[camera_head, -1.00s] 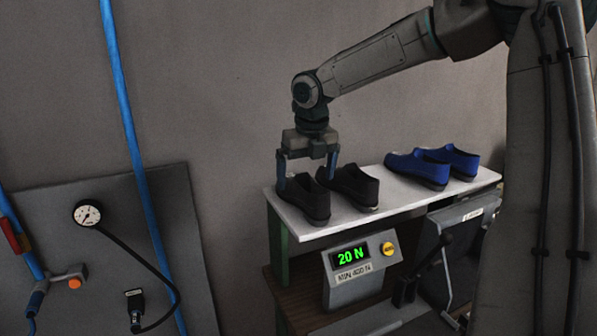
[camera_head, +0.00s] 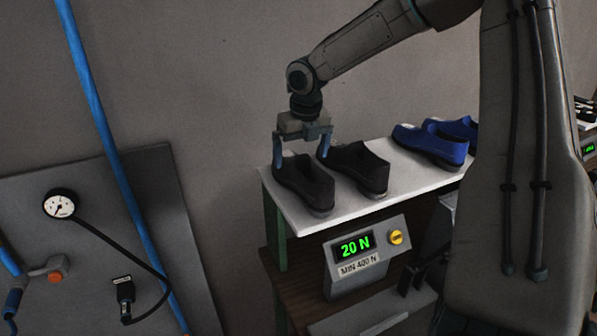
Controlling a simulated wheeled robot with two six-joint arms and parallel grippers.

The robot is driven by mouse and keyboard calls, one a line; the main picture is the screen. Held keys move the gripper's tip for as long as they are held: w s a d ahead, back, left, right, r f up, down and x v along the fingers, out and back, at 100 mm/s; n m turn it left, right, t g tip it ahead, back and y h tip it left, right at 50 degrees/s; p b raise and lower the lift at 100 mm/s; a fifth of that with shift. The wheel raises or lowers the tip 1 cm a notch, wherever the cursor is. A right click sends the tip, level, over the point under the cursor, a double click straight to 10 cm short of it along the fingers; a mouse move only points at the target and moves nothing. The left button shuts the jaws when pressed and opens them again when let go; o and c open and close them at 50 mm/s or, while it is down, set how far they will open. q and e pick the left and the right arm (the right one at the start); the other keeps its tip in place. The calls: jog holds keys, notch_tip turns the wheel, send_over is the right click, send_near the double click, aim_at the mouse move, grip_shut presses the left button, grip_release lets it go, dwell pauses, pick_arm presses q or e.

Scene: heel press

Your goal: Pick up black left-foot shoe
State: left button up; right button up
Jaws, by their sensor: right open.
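Two black shoes stand side by side on a white shelf top (camera_head: 388,208), the left one (camera_head: 308,184) at the shelf's left end and the right one (camera_head: 361,168) close beside it. My right gripper (camera_head: 299,157) is open above the left black shoe, pointing down. Its left finger is at the outer left side of that shoe, and its right finger is near the gap between the two black shoes. I cannot tell whether the fingers touch the shoe. My left gripper is not in view.
A pair of blue shoes (camera_head: 432,143) stands further right on the shelf.

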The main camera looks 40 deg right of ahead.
aim_at(299, 166)
jog(key=f, duration=0.1)
jog(key=f+p, duration=0.2)
jog(key=shift+w+a+f, duration=0.15)
jog(key=shift+w+f, duration=0.25)
jog(key=shift+f, duration=0.35)
jog(key=c, duration=1.3)
jog(key=shift+r, duration=0.1)
